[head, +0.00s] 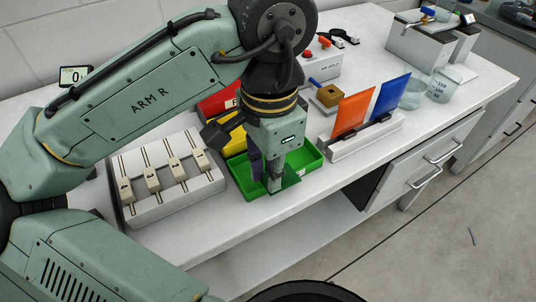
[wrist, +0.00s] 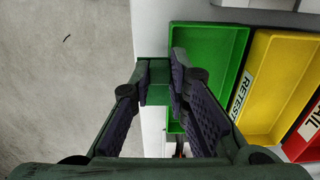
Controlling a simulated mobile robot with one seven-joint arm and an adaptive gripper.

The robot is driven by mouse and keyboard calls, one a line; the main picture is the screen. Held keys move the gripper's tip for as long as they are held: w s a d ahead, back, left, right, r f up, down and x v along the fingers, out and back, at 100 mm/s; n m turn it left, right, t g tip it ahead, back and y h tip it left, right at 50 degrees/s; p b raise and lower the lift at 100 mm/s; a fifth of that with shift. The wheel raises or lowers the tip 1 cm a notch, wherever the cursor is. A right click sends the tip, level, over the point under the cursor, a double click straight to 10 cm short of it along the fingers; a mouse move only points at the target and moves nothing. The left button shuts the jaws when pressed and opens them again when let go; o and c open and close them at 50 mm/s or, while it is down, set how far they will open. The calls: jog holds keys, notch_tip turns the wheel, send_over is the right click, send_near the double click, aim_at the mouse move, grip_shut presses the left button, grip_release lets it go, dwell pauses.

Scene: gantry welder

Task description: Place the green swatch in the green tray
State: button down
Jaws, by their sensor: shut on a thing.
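The green tray (head: 239,184) sits on the white bench, and it also shows in the wrist view (wrist: 207,62). My gripper (head: 273,183) points down over the tray's front right part. In the wrist view my gripper (wrist: 160,76) is shut on the green swatch (wrist: 158,93), a dark green piece between the fingertips. The swatch (head: 291,180) shows beside the fingertips in the head view, near the tray's front right rim. In the wrist view it appears at the tray's left edge. Whether it touches the tray cannot be told. The fingers hide part of the tray.
A yellow tray (wrist: 277,85) marked RETEST and a red tray (wrist: 308,139) stand beside the green one. A white rack (head: 362,136) holds an orange swatch (head: 353,113) and a blue swatch (head: 391,96). A slider box (head: 165,180) stands left. The bench's front edge is close.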

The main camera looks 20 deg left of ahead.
jog(key=w+a, duration=0.1)
jog(key=w, duration=0.2)
jog(key=w+a, duration=0.1)
jog(key=w, duration=0.1)
jog(key=shift+w+a+f+p, duration=0.15)
jog(key=shift+a+f+p, duration=0.1)
jog(key=shift+a+p, duration=0.1)
jog(key=shift+f, duration=1.8)
jog(key=shift+f, duration=0.15)
jog(key=c, duration=1.5)
grip_release()
jog(key=shift+c, duration=0.2)
notch_tip(320, 180, up, 12)
jog(key=shift+r, duration=0.2)
